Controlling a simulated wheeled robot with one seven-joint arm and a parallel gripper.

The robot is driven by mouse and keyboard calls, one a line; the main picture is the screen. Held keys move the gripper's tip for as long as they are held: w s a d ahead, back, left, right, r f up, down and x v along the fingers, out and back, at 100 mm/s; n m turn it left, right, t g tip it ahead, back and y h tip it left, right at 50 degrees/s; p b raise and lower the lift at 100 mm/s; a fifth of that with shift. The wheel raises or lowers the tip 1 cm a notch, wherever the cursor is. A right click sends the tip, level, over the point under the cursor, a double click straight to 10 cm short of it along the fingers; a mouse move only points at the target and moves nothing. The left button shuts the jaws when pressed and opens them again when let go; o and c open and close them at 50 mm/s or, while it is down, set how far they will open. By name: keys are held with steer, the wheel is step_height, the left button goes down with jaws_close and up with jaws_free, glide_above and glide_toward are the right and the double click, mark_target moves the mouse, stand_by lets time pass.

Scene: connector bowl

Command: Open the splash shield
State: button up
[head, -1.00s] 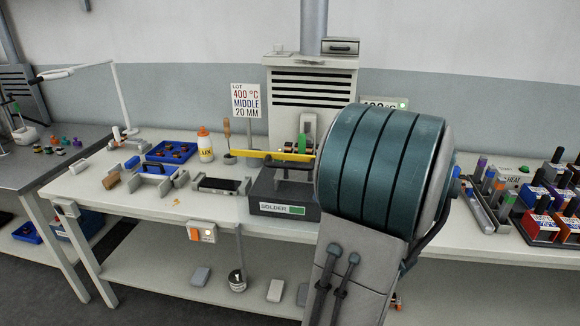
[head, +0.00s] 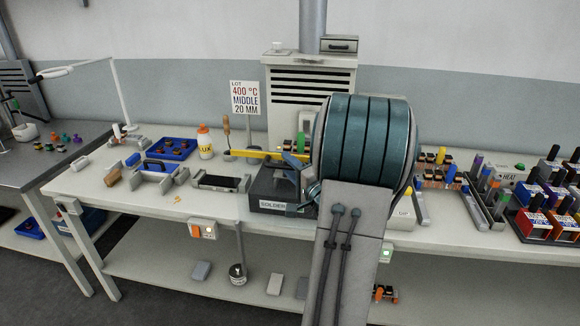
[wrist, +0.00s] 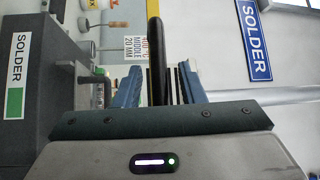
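The solder pot is a dark grey box with a SOLDER label (head: 273,204) on the bench, just left of my arm. In the wrist view its grey side with the label (wrist: 15,80) stands at the left. My gripper (head: 293,164) is over the pot. In the wrist view its two blue fingers (wrist: 157,90) are apart, with a black bar-like handle (wrist: 155,35) between them. Gaps show between the bar and the fingers. The bar looks like the shield's handle; the shield panel itself I cannot make out, and my arm hides part of the pot.
A yellow bar (head: 252,154) runs above the pot's left side. A vented grey unit (head: 305,110) is behind. Colored racks (head: 535,195) stand far right.

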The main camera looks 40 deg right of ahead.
jaws_close()
steer(key=shift+f, duration=0.1)
steer(key=b, duration=3.3)
glide_toward(280, 226)
steer(key=w, duration=0.4)
steer(key=shift+w+d+r, duration=0.1)
steer(key=shift+d+r, duration=0.05)
steer(key=shift+r, duration=0.2)
jaws_free()
steer(key=s+f, duration=0.1)
steer(key=s, duration=1.2)
steer(key=shift+s+a+f+p, duration=0.35)
steer(key=shift+s+a+f, duration=0.05)
steer(key=shift+a, duration=0.1)
